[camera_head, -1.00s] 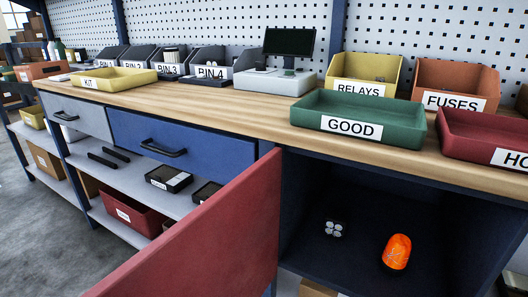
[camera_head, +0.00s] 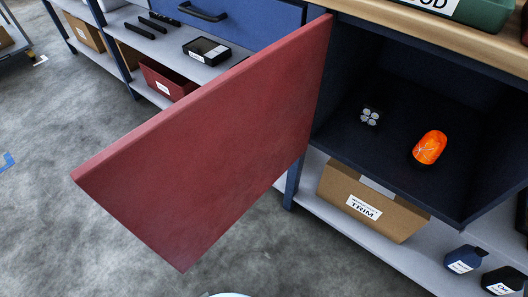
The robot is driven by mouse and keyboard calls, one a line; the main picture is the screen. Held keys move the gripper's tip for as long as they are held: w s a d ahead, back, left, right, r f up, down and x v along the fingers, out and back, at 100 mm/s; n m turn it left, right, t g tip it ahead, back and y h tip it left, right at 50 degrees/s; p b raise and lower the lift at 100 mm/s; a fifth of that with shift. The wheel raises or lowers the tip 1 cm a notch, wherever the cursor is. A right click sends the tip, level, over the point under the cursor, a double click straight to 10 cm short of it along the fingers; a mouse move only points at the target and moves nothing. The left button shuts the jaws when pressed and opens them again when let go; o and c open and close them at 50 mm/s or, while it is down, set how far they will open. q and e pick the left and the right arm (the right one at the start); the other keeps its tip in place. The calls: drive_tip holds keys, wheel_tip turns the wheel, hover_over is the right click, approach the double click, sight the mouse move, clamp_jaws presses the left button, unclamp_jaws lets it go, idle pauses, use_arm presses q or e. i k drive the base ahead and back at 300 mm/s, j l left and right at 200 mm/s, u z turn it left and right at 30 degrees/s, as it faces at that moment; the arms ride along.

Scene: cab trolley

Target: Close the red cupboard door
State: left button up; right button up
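The red cupboard door (camera_head: 220,140) stands wide open, hinged at the left side of the dark cupboard (camera_head: 390,145) and swung out toward me over the floor. Its free edge is at the lower left. Inside the cupboard lie an orange beacon-like object (camera_head: 430,147) and a small dark block with several light round spots (camera_head: 370,116). Neither of my grippers shows in the view.
A cardboard box labelled TRIM (camera_head: 365,203) and dark blue and black containers stand on the shelf below. A blue drawer (camera_head: 235,20) and a shelf with a red bin (camera_head: 165,80) are behind the door. Grey floor (camera_head: 80,235) is clear in front.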

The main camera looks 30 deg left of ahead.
sight(180, 180)
drive_tip(key=k+j+z, duration=0.1)
drive_tip(key=j+z, duration=0.15)
drive_tip(key=j, duration=0.15)
drive_tip(key=k+j+z, duration=0.1)
drive_tip(key=j+z, duration=0.2)
drive_tip(key=k+j+z, duration=0.25)
drive_tip(key=j, duration=0.95)
drive_tip(key=i+z, duration=0.05)
